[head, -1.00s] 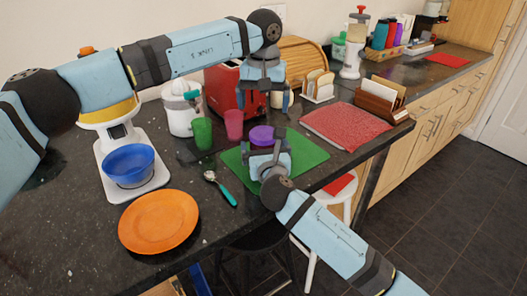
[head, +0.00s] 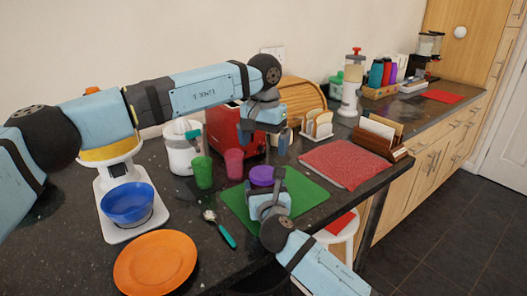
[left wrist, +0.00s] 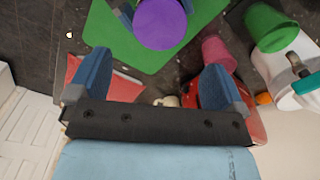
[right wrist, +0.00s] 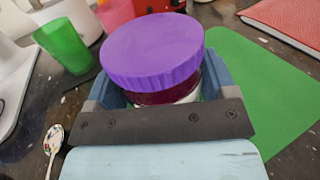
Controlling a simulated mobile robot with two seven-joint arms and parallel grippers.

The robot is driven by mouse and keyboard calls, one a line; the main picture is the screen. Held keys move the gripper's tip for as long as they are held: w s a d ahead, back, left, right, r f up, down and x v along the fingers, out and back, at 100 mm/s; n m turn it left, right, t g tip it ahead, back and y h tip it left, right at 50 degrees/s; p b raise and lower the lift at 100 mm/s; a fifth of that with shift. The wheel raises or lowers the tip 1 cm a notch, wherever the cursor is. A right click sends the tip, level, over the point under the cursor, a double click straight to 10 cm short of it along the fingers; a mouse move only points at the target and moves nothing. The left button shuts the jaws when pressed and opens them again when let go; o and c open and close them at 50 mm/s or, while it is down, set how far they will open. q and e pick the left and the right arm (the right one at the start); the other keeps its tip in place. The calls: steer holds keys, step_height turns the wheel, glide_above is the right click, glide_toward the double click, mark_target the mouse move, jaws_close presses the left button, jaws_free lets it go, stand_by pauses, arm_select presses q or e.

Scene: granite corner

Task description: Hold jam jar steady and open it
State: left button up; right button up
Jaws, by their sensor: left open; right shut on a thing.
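The jam jar has a purple lid (head: 262,175), which also shows in the left wrist view (left wrist: 162,24) and, close up, in the right wrist view (right wrist: 152,48). Dark red jam (right wrist: 168,95) shows below the lid. The jar stands upright at the green mat (head: 300,195). My right gripper (head: 268,198) is shut around the jar's body, below the lid; its fingers flank the jar in the right wrist view. My left gripper (head: 262,139) is open and empty, fingers pointing down, above and behind the jar. The lid lies outside its fingers in the left wrist view.
A green cup (head: 202,172) and a pink cup (head: 234,164) stand left of the jar. A red toaster (head: 222,125) is behind. A spoon (head: 222,230), orange plate (head: 155,262) and blue bowl on a scale (head: 127,203) are left. A red towel (head: 342,163) lies right.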

mark_target(263, 173)
arm_select(q)
steer(key=shift+f+m, duration=0.25)
steer(key=shift+m, duration=0.25)
step_height(263, 173, down, 8)
steer(key=shift+r, duration=0.25)
